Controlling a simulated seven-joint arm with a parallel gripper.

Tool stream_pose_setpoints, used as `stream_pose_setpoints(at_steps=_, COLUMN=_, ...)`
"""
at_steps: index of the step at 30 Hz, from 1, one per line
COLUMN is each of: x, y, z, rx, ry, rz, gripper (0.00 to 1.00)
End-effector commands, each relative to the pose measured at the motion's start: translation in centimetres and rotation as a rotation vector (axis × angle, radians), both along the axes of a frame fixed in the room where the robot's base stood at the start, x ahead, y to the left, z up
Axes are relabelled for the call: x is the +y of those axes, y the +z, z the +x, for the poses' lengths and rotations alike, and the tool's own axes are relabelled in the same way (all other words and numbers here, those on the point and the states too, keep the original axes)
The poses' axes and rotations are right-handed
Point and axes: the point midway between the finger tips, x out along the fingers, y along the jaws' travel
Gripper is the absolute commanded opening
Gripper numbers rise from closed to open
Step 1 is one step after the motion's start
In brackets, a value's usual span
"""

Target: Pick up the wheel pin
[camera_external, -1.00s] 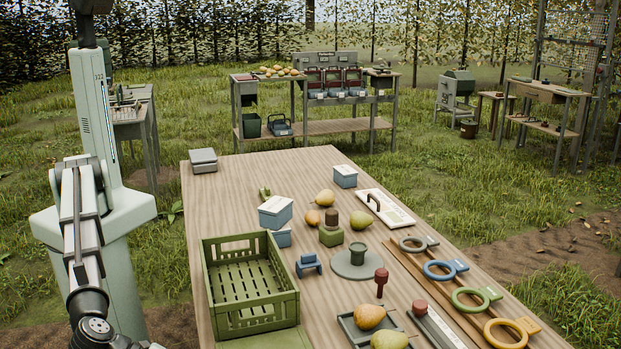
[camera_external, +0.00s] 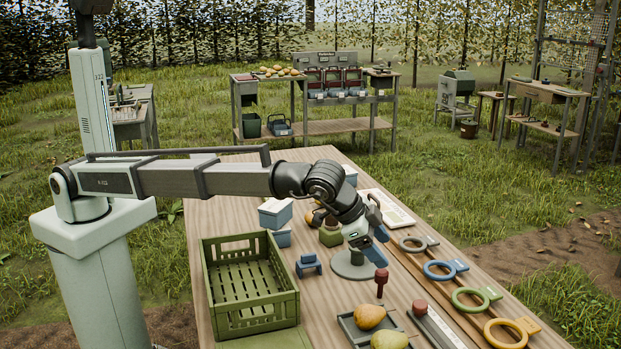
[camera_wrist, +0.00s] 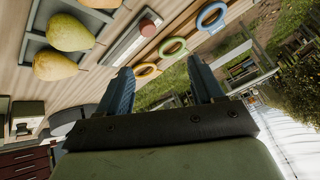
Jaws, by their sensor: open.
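A dark red pin with a broad head (camera_external: 381,278), which looks like the wheel pin, stands upright on the table, right of the grey round disc (camera_external: 341,268). My gripper (camera_external: 380,250) is open and empty, above the table over the disc's right side, just behind the pin in the picture. Its two blue fingers stand apart in the wrist view (camera_wrist: 160,68). I cannot make out the pin in the wrist view. A second red knob (camera_external: 420,306) sits on a grey bar; it also shows in the wrist view (camera_wrist: 147,28).
A green crate (camera_external: 222,325) stands at the left. A dark tray (camera_external: 350,326) with pears lies at the front. Coloured rings (camera_external: 438,277) line the right side along a wooden rail. Blue-grey boxes (camera_external: 272,222) and a green block (camera_external: 329,238) stand behind.

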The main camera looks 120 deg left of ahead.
Motion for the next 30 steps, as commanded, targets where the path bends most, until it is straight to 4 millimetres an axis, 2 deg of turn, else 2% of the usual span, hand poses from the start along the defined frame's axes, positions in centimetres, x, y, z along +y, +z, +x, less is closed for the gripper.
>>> stream_pose_setpoints(at_steps=1, x=2.5, y=0.3, z=-0.1, rx=0.010, ry=0.018, rz=-0.034, gripper=0.67)
stream_pose_setpoints(at_steps=3, x=4.9, y=0.1, z=-0.8, rx=0.031, ry=0.026, rz=-0.086, gripper=0.67)
stream_pose_setpoints(at_steps=7, x=7.7, y=-1.7, z=-2.9, rx=0.075, ry=0.015, rz=-0.192, gripper=0.67)
stream_pose_setpoints(at_steps=10, x=8.4, y=-3.3, z=-4.5, rx=0.103, ry=-0.004, rz=-0.260, gripper=0.67)
stream_pose_setpoints(at_steps=15, x=8.6, y=-4.5, z=-5.4, rx=0.121, ry=-0.025, rz=-0.314, gripper=0.67)
stream_pose_setpoints(at_steps=23, x=8.8, y=-6.8, z=-4.5, rx=0.125, ry=-0.027, rz=-0.316, gripper=0.67)
stream_pose_setpoints(at_steps=30, x=9.1, y=-10.6, z=-2.9, rx=0.125, ry=-0.026, rz=-0.316, gripper=0.67)
